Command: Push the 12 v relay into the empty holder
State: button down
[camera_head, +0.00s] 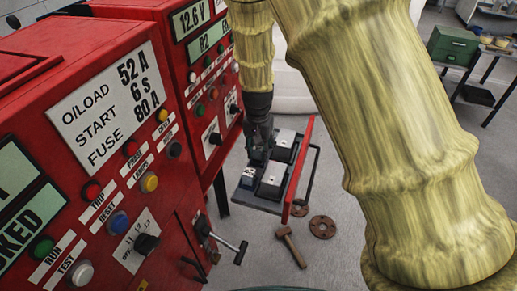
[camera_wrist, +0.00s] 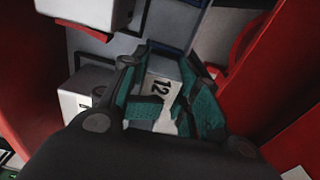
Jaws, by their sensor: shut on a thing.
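The 12 V relay (camera_wrist: 160,88) is a pale block with a black "12" on its face. In the wrist view it sits between the teal-padded fingers of my gripper (camera_wrist: 162,103), which is shut on it. In the head view my gripper (camera_head: 258,150) points down over the back left of a dark relay panel (camera_head: 244,195) on the opened red door. The relay itself is hidden there by the fingers. I cannot make out the empty holder, nor tell whether the relay touches it.
White relays stand close by in the panel, one at the front (camera_head: 272,181) and one at the back right (camera_head: 285,140). A small blue-grey block (camera_head: 248,177) is at the front left. The red cabinet (camera_head: 185,150) borders the left. A mallet (camera_head: 289,245) lies on the floor.

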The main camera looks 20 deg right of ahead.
jog(key=shift+f, duration=0.55)
jog(key=c, duration=0.7)
grip_release()
jog(key=shift+r, duration=0.1)
notch_tip(320, 180, up, 2)
jog(key=shift+r+p, duration=0.1)
jog(key=shift+p, duration=0.2)
jog(key=shift+b, duration=0.7)
jog(key=shift+b, duration=0.6)
